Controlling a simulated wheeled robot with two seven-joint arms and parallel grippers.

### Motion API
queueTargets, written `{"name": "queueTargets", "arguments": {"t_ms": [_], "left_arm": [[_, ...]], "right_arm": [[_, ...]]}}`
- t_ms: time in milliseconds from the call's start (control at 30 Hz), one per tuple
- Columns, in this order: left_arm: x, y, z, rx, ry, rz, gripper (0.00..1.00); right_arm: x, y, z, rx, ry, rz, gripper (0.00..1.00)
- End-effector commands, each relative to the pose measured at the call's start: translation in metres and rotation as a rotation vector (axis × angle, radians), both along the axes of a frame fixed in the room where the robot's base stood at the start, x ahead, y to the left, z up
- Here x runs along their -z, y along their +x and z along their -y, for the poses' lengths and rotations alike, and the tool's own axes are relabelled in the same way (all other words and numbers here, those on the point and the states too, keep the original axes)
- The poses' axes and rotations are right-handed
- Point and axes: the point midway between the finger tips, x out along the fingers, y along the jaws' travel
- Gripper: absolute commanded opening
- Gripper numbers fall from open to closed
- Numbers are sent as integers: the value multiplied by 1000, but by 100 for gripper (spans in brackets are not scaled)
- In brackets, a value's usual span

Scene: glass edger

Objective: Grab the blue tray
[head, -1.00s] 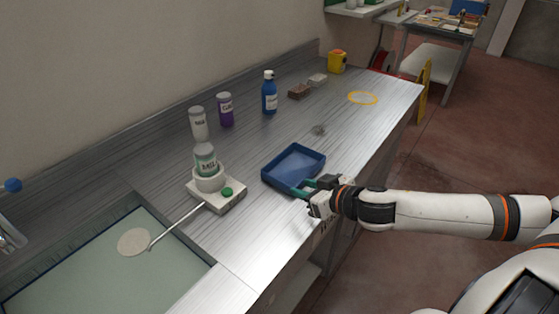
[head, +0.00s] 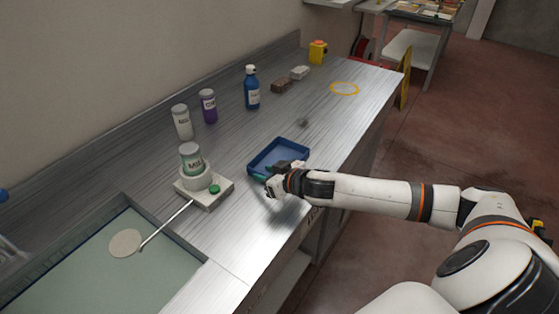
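The blue tray (head: 291,147) is a shallow rectangular tray lying flat on the grey metal-look counter (head: 345,120), near its front edge. My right gripper (head: 276,174) is at the tray's near side, its dark fingers overlapping the near rim in the head view. The gripper and wrist hide part of that rim. I cannot tell whether the fingers are closed on the wall or only beside it. The tray looks empty. My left gripper is not in view.
A white device (head: 222,193) with a green knob and a jar stands left of the tray. Behind are a white bottle (head: 181,123), a purple bottle (head: 208,106) and a blue bottle (head: 252,90). A water-filled basin (head: 165,270) lies front left. Counter right of the tray is clear.

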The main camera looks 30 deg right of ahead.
Motion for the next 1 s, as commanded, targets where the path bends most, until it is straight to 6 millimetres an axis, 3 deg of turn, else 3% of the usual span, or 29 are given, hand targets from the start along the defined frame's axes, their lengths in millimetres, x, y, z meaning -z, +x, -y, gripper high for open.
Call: {"name": "queueTargets", "arguments": {"t_ms": [167,433,667,1000], "left_arm": [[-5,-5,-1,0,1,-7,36],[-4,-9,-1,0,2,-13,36],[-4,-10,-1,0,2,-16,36],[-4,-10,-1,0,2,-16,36]], "right_arm": [[7,20,-4,0,1,1,34],[10,22,-4,0,0,0,34],[10,22,-4,0,0,0,0],[11,21,-5,0,0,-1,0]]}}
